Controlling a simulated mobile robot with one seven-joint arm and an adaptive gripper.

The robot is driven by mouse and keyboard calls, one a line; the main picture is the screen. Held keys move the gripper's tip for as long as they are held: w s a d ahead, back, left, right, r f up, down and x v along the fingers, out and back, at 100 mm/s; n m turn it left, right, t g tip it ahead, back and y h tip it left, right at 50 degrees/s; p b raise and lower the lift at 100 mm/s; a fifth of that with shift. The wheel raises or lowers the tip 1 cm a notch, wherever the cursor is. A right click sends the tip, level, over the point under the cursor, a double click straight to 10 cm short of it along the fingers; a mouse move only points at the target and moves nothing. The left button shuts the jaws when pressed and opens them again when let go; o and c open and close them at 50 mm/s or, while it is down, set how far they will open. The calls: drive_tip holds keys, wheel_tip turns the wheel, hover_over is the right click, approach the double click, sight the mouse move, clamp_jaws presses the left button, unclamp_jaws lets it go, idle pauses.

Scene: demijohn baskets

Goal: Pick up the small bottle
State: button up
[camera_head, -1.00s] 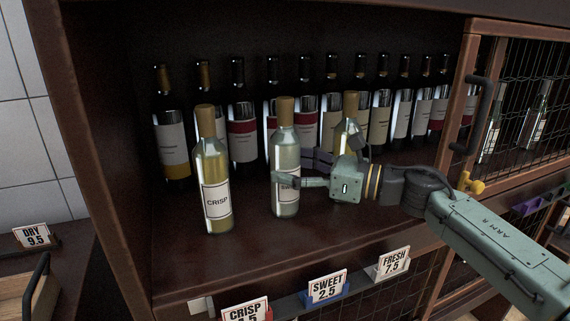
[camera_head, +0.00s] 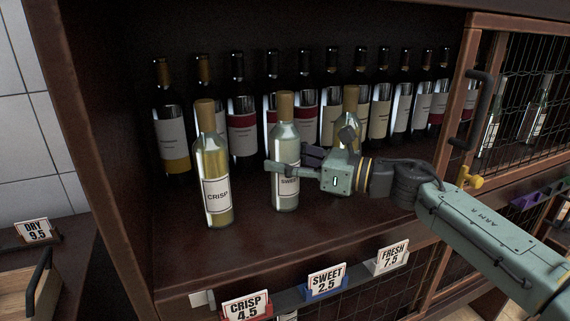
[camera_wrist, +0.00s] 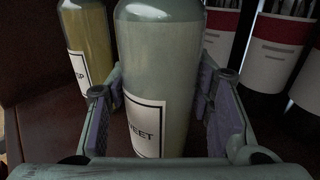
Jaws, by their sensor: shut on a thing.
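A pale, clear bottle with a cork-coloured top and a white label reading SWEET (camera_head: 286,140) stands upright on the dark wooden shelf. It fills the middle of the wrist view (camera_wrist: 158,70). My gripper (camera_head: 285,169) reaches in from the right and is shut around the bottle's body at label height. In the wrist view my fingers (camera_wrist: 158,110) sit on both sides of it. The bottle seems to rest on the shelf. A yellowish CRISP bottle (camera_head: 212,165) stands to its left. Another gold-topped bottle (camera_head: 350,103) is partly hidden behind my gripper.
A row of dark wine bottles (camera_head: 238,115) stands close behind. Price tags for CRISP (camera_head: 245,306), SWEET (camera_head: 326,282) and FRESH (camera_head: 391,256) line the shelf's front edge. A mesh door with a dark handle (camera_head: 478,110) is at the right. The shelf's front left is clear.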

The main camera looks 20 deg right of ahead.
clamp_jaws()
drive_tip(key=shift+r, duration=0.2)
idle(0.4)
